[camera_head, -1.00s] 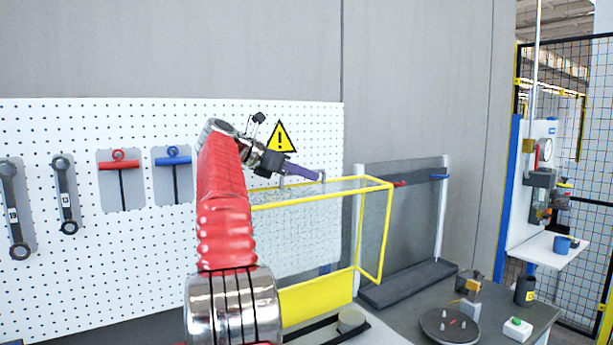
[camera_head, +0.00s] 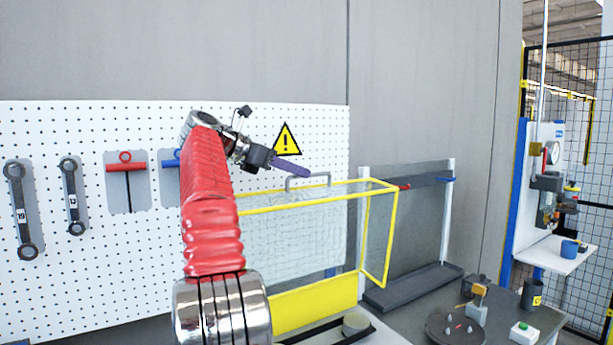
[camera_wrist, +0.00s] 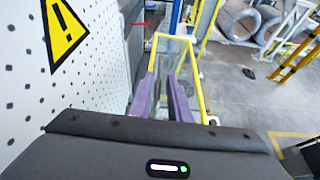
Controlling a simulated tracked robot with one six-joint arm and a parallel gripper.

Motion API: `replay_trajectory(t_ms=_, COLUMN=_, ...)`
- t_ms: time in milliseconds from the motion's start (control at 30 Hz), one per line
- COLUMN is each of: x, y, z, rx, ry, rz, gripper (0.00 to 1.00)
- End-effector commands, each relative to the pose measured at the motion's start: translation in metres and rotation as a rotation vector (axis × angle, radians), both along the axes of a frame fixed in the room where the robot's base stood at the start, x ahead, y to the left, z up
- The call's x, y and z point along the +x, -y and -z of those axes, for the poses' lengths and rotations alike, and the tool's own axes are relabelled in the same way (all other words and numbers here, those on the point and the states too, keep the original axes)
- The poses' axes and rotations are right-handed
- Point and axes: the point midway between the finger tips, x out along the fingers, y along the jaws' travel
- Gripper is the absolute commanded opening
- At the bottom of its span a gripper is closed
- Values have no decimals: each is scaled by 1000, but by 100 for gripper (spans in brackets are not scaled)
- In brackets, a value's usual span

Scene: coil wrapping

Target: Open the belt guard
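The belt guard (camera_head: 378,234) is a clear box with a yellow frame, standing in front of the pegboard. Its yellow frame also shows beyond my fingers in the wrist view (camera_wrist: 197,88). A grey bar handle (camera_head: 318,175) stands on its top edge. My gripper (camera_head: 307,173) has purple fingers and is level with the handle's bar, overlapping its left part in the head view. In the wrist view my gripper (camera_wrist: 161,84) has its fingers apart with nothing seen between them. I cannot make out the handle there, nor tell whether the fingers touch it.
The pegboard (camera_head: 90,130) carries wrenches and T-handle tools, with a warning sign (camera_head: 287,141) near the guard. A grey-backed rack (camera_head: 410,215) stands right of the guard. A round plate with pins (camera_head: 440,330) and a green-button box (camera_head: 523,333) sit on the bench.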

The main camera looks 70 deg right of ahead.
Motion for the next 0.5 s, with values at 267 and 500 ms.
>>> replay_trajectory(t_ms=267, x=29, y=-37, z=-18, rx=-1, ry=1, rz=-4, gripper=17)
replay_trajectory(t_ms=500, x=41, y=-55, z=-27, rx=-1, ry=1, rz=-1, gripper=17)
